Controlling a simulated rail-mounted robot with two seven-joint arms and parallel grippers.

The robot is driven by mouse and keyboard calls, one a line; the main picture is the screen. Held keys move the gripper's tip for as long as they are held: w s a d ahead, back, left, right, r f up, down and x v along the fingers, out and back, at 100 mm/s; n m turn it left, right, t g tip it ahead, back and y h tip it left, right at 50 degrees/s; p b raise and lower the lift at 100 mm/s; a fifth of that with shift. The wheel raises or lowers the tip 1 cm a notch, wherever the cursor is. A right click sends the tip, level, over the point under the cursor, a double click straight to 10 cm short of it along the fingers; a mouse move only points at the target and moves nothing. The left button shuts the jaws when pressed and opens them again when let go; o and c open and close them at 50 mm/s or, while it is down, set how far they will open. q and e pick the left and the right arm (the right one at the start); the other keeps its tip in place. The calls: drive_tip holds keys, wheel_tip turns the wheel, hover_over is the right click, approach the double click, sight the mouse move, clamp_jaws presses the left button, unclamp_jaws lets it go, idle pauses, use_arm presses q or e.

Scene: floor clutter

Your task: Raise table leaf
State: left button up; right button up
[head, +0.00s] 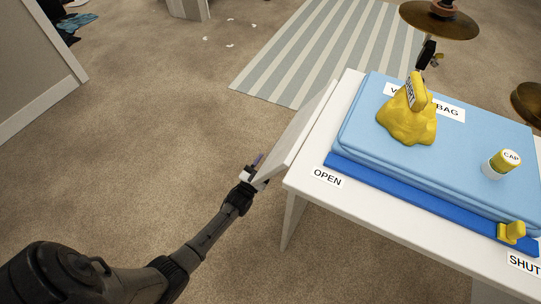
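The white table (302,182) stands at the right. Its white leaf (303,125) is along the table's left side, slanting outward and down from the tabletop edge. My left gripper (257,176) is at the leaf's lower near corner, touching it or very close. Its fingertips are small and partly hidden by the leaf, so I cannot tell whether they grip it. My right gripper is not in view.
On the table lie a light blue vacuum bag (365,135) with a dark blue strip, a yellow lumpy object (408,122) and a yellow-topped cap (500,163). Brass discs (440,22) stand behind.

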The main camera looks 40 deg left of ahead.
sight(271, 153)
use_arm(q)
drive_tip(key=shift+b+x, duration=0.55)
drive_tip(key=shift+x, duration=1.4)
drive_tip(key=shift+d, duration=0.1)
clamp_jaws()
